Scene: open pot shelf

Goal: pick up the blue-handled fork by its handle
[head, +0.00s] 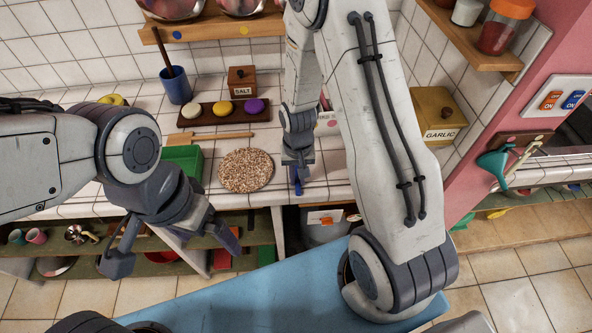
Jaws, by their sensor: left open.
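I cannot make out a blue-handled fork for certain in the head view. My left gripper (172,252) is open and empty, with its fingers spread wide in front of the counter's front edge and the shelf below. My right gripper (297,180) points down at the counter's front edge, right of a round speckled mat (246,170). A narrow blue piece shows at its tip; I cannot tell whether it is a finger or something held. My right arm hides much of the counter behind it.
The tiled counter (330,185) carries a blue cup (176,85), a tray of coloured rounds (215,117), a salt box (242,80), a green box (184,160) and a garlic box (437,115). Open shelves below hold cups and pots. Utensils (497,165) hang at right.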

